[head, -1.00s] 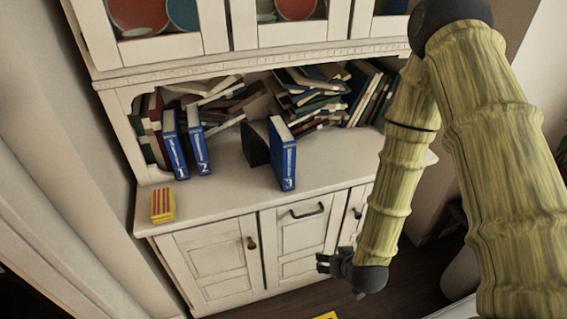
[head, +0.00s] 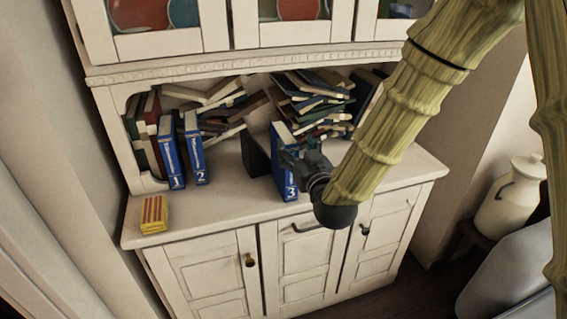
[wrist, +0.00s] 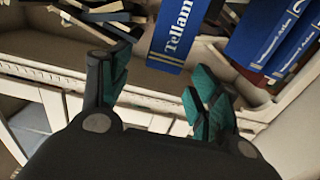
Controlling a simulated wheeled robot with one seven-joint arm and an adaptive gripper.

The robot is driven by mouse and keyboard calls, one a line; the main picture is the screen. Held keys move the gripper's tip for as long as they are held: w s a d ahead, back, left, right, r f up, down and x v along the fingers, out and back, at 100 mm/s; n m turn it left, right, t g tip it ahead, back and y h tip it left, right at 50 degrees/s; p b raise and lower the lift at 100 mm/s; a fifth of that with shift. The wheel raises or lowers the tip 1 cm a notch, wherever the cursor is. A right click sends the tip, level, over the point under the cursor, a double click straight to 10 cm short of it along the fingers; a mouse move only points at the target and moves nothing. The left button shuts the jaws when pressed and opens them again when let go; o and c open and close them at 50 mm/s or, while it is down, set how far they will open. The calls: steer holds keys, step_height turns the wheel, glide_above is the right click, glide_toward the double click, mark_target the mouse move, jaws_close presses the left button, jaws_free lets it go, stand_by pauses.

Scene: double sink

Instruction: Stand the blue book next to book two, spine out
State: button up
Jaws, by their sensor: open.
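The blue book numbered 3 (head: 279,182) stands upright on the cabinet counter with its lettered spine facing out. Its spine also shows at the top middle of the wrist view (wrist: 178,38). Book two (head: 197,160) stands upright to its left, with a wide gap between them; it shows at the upper right of the wrist view (wrist: 262,30). In the wrist view the book lies between the two fingers (wrist: 160,88). I cannot tell whether they touch it.
Blue book one (head: 172,162) stands left of book two. A black bookend (head: 254,155) stands left behind book 3. A yellow-and-red box (head: 153,214) sits at the counter's left front. Heaped books (head: 310,100) fill the back of the niche. The counter right of book 3 looks clear.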

mark_target(285, 133)
steer(key=shift+f+p+x, duration=0.2)
steer(key=shift+p+x, duration=0.2)
steer(key=shift+x, duration=1.75)
steer(key=shift+f+p+x, duration=0.2)
steer(key=shift+p+x, duration=0.15)
steer(key=shift+x, duration=1.85)
steer(key=shift+a, duration=0.1)
jaws_close()
